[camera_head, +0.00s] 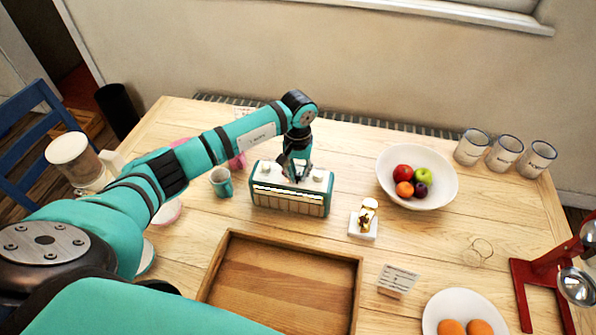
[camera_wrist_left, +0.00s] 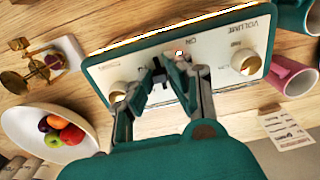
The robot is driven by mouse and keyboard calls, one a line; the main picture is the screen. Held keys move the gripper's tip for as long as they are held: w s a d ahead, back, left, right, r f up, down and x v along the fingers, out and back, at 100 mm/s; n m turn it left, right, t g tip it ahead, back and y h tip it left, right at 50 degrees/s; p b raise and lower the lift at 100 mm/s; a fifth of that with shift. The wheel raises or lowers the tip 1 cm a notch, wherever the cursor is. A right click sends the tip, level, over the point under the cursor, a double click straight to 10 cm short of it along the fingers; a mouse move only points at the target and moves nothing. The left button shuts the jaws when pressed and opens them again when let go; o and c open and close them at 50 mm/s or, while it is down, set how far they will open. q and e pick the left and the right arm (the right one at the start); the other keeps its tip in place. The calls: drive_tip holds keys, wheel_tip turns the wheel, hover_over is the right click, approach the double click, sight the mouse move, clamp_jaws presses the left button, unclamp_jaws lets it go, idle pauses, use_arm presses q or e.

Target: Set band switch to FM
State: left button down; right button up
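The radio (camera_head: 288,207) is a teal box with a cream top panel and a slatted front, standing upright on the table. In the left wrist view its panel (camera_wrist_left: 215,50) appears upside down, with a volume knob (camera_wrist_left: 246,62), another round knob (camera_wrist_left: 120,92), an "ON" marking and a small red dot (camera_wrist_left: 179,53). My left gripper (camera_head: 296,176) points down at the middle of the panel. My right gripper is not in view.
A wooden tray (camera_head: 284,240) lies in front of the radio. A brass item on a white base (camera_head: 363,228) and a fruit bowl (camera_head: 446,193) stand to the right. A teal mug (camera_head: 221,182) is close on the left.

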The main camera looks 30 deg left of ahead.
sight(297, 184)
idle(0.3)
use_arm(q)
drive_tip(key=shift+s+d+f+b, duration=0.1)
drive_tip(key=shift+s+b, duration=0.3)
drive_tip(key=shift+b, duration=0.1)
drive_tip(key=shift+s+d, duration=0.1)
drive_tip(key=shift+s, duration=0.2)
drive_tip(key=c, duration=1.6)
unclamp_jaws()
drive_tip(key=shift+o, duration=0.2)
wheel_tip(297, 184, up, 12)
drive_tip(key=shift+s, duration=0.1)
